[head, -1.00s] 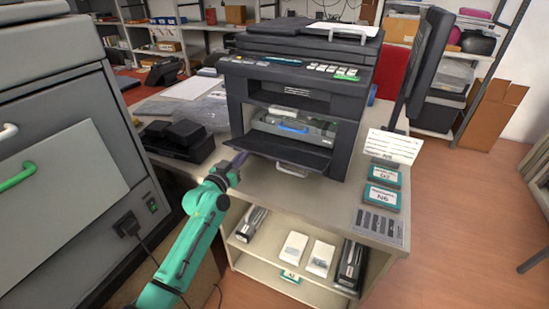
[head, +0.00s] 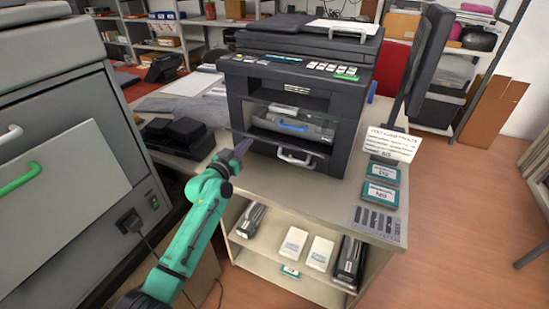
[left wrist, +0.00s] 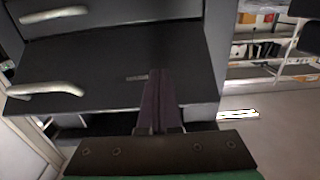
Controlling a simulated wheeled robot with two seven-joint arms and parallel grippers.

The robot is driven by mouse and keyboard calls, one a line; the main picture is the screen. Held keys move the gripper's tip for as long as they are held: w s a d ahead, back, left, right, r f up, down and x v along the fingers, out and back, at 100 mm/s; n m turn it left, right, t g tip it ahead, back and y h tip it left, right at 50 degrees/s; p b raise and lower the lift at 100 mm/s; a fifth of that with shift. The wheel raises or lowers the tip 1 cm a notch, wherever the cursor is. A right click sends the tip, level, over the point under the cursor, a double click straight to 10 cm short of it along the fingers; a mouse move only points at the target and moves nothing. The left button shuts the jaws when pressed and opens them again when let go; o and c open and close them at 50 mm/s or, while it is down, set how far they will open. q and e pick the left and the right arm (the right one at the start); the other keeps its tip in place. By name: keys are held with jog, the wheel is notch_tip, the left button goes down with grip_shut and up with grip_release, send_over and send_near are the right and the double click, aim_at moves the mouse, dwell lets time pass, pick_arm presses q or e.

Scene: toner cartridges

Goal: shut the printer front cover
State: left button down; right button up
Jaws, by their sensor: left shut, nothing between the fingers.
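The dark printer (head: 300,75) stands on the table with its front bay partly uncovered. A grey cartridge unit with a blue handle (head: 293,127) shows inside. The front cover (head: 268,146) is tilted up across the lower part of the bay, not flush. A pale handle (head: 296,158) shows on the lower front. My left gripper (head: 240,150) is shut and empty at the cover's left side. In the left wrist view, its closed fingers (left wrist: 158,100) lie in front of a dark panel (left wrist: 105,65); contact is unclear. My right gripper is not in view.
A grey cabinet (head: 60,150) stands close on the left. A black device (head: 178,137) sits left of the printer. A sign card (head: 391,144) and teal boxes (head: 381,194) lie at the right. Below is a shelf with cartridges and white boxes (head: 320,253).

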pick_arm(q)
jog(key=shift+w+d+r, duration=0.2)
jog(key=shift+w+r, duration=0.3)
jog(key=shift+r, duration=0.05)
jog(key=shift+w+d+r, duration=0.2)
jog(key=shift+w+r, duration=0.25)
jog(key=shift+r, duration=0.05)
jog(key=shift+w+d+r+b, duration=0.25)
jog(key=shift+w+r+b, duration=0.1)
jog(key=shift+w, duration=0.25)
jog(key=shift+w+d+r, duration=0.2)
jog(key=shift+w+r, duration=0.15)
jog(key=shift+w, duration=0.2)
